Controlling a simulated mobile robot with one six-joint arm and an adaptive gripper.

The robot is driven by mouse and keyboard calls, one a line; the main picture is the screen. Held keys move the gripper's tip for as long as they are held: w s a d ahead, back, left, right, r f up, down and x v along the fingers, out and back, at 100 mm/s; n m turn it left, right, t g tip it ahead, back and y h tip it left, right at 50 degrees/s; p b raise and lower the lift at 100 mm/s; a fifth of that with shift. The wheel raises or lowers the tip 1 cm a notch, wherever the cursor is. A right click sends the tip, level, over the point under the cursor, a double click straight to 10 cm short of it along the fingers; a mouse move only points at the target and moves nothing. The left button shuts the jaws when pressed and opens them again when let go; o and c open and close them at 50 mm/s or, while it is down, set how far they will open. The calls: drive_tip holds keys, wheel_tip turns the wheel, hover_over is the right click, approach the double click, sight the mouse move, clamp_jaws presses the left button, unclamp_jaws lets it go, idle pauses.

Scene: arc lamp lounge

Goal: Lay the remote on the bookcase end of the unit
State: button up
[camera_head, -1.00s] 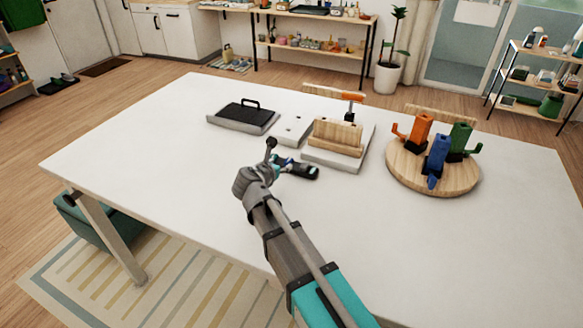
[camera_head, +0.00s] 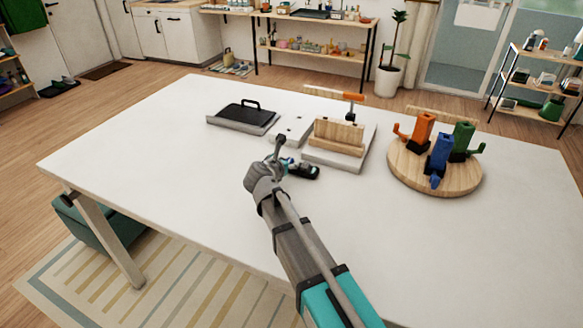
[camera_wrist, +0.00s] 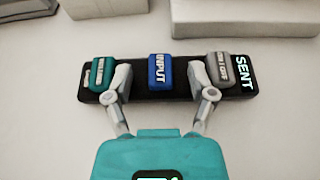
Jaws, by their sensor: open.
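The remote (camera_head: 309,172) is a black bar lying on the white table. In the wrist view the remote (camera_wrist: 183,86) shows teal, blue INPUT and grey ON/OFF buttons, with a lit SENT at its right end. My gripper (camera_wrist: 158,78) is open, with its fingers spread along the bar at either side of the INPUT button. In the head view my gripper (camera_head: 288,165) partly hides the remote's left end. Behind it stand a grey tray with a black handled piece (camera_head: 243,115), a low white block (camera_head: 289,129) and a grey base (camera_head: 319,156) carrying a wooden block (camera_head: 338,135). I cannot tell which is the bookcase end.
A round wooden board (camera_head: 413,178) with orange, blue and green pieces stands to the right. An orange-and-black upright item (camera_head: 352,104) stands behind the wooden block. The white table (camera_head: 150,160) is clear at the left and front right.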

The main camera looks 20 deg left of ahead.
drive_tip(key=shift+c, duration=0.2)
clamp_jaws()
drive_tip(key=shift+r, duration=0.15)
idle(0.3)
drive_tip(key=shift+r+p, duration=0.95)
drive_tip(key=shift+p, duration=0.2)
drive_tip(key=s+d+r+p, duration=0.9)
drive_tip(key=s+r+p, duration=0.1)
drive_tip(key=shift+s+d+r+p, duration=0.2)
drive_tip(key=shift+r+p, duration=0.2)
